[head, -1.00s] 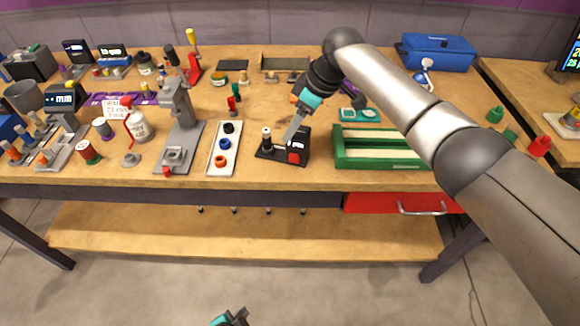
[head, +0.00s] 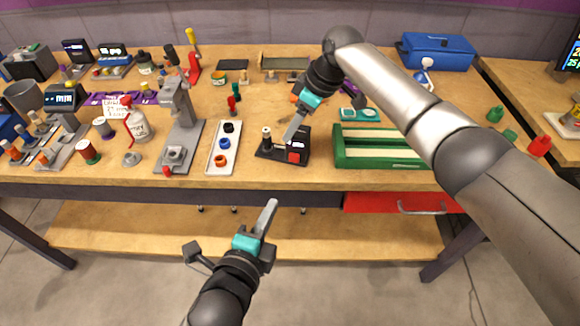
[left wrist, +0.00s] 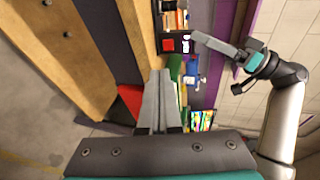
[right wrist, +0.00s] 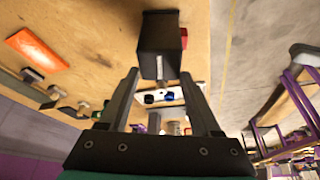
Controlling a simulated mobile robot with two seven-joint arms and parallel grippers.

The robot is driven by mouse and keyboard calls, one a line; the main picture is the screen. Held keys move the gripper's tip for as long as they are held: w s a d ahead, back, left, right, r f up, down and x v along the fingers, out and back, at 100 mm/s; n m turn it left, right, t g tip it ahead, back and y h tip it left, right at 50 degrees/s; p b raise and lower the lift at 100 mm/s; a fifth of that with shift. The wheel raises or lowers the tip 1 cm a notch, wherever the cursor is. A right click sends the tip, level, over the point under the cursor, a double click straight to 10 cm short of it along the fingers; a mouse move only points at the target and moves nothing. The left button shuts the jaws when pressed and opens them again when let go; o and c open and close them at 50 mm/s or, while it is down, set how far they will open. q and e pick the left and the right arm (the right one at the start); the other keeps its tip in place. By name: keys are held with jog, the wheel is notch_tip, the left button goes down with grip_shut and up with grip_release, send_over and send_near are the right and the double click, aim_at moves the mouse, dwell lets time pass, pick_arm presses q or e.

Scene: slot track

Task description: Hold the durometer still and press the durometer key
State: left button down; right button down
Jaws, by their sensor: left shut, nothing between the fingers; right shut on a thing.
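The durometer (head: 300,147) is a small black device with a lit display, a red key (head: 296,157) and a flat base with a small post, near the front edge of the bench. My right gripper (head: 290,136) reaches down from above and is shut on the durometer; its fingers hide part of it. In the right wrist view the durometer's black body (right wrist: 160,35) sits between the fingertips. The red key also shows in the left wrist view (left wrist: 168,46). My left gripper (head: 267,216) is shut and empty, in front of and below the bench edge, apart from the durometer.
A white tray (head: 213,165) with coloured rings stands left of the durometer, and a grey press stand (head: 180,135) beyond it. A green slotted rack (head: 380,160) stands to the right. The bench's front edge (head: 260,184) lies between my left gripper and the durometer.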

pick_arm(q)
jog(key=shift+w+r, duration=0.1)
pick_arm(e)
jog(key=shift+s+d+f, duration=0.1)
jog(key=shift+f, duration=0.1)
pick_arm(q)
send_near(294, 161)
jog(key=x, duration=0.5)
jog(key=shift+w+d, duration=0.2)
jog(key=shift+w, duration=0.5)
